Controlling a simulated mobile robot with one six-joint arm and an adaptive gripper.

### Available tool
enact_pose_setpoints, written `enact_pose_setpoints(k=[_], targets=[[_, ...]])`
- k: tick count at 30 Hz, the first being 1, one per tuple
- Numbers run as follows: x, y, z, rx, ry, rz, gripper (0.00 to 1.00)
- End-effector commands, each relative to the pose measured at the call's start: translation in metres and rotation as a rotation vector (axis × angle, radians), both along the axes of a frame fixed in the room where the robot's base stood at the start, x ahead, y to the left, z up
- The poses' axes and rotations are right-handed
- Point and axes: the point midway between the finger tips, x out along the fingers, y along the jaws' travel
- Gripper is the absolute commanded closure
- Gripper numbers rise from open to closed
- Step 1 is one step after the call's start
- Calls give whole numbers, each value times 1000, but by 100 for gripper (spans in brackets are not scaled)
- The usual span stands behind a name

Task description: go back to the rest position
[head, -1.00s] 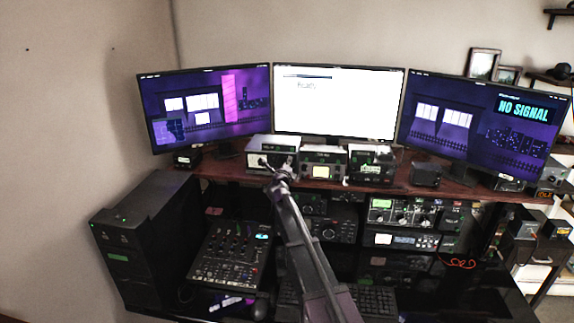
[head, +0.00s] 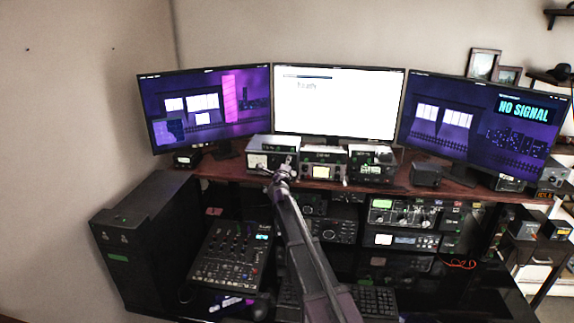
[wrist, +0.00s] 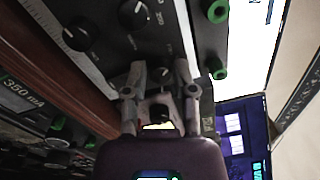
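My gripper (head: 281,167) is at the front of the left radio unit (head: 262,160) on the upper shelf, in the head view. In the wrist view my gripper (wrist: 160,68) has its two fingers spread apart, with a dark knob (wrist: 161,76) of a panel showing between the fingertips. There is a gap beside the knob, and nothing looks gripped. I cannot tell how far the fingertips are from the panel. My arm reaches up from the bottom of the head view and hides part of the equipment behind it.
Two more radio units (head: 323,171) (head: 371,168) stand to the right on the wooden shelf (head: 227,168). Three monitors (head: 340,105) stand behind. A mixer (head: 228,255), a black tower (head: 145,240) and a keyboard (head: 375,300) are lower down. The wrist view shows several green-ringed knobs (wrist: 218,12).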

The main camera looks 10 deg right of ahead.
Motion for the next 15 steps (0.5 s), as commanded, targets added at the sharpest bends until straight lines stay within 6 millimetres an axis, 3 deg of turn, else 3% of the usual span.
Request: enact_pose_setpoints(k=[2,15], targets=[[0,0,0,1,0,0,36],[-2,0,0,-3,1,5,36]])
